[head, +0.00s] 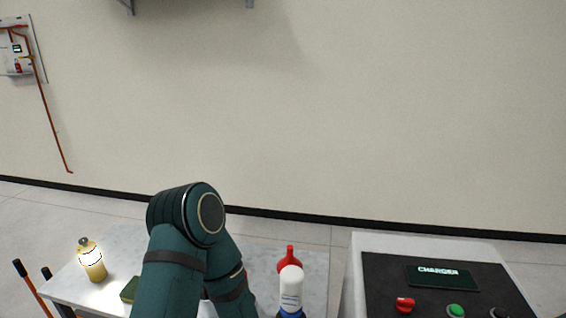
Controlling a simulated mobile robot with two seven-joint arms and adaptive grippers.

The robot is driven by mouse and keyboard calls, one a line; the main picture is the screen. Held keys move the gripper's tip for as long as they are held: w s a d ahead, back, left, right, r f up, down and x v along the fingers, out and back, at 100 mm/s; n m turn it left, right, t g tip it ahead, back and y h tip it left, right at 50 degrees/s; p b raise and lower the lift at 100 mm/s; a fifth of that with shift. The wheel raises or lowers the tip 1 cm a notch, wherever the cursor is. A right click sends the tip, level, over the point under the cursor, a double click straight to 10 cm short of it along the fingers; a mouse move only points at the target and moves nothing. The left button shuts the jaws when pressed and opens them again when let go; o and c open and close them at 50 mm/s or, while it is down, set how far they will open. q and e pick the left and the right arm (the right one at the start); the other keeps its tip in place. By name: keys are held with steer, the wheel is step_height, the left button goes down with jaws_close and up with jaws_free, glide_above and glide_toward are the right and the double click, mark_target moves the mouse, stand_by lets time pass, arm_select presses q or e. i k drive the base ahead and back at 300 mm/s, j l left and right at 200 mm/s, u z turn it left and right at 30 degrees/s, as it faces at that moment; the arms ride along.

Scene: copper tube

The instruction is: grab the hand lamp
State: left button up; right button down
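The hand lamp (94,264) appears to be the small yellow lit cylinder with a dark top, at the left in the head view. It stands upright on a light grey table (68,286), near its left end. One of my teal arms rises from the bottom edge, right of the lamp, with its bent joint over the table. Neither gripper shows in this view. The arm hides the middle of the table.
A dark green block (130,289) lies between lamp and arm. A charger panel (440,277) with buttons is at right.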

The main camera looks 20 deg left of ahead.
mark_target(91, 261)
steer(key=k+j+z, duration=0.2)
steer(key=j, duration=0.25)
steer(key=j+z, duration=0.2)
steer(key=j, duration=0.3)
steer(key=k+j, duration=0.1)
steer(key=j, duration=0.3)
steer(key=k+j+z, duration=0.1)
steer(key=j, duration=0.3)
steer(key=k+j+z, duration=0.1)
steer(key=j, duration=0.25)
steer(key=k+j, duration=0.2)
steer(key=j, duration=0.2)
steer(key=k+j+z, duration=0.1)
steer(key=j, duration=0.25)
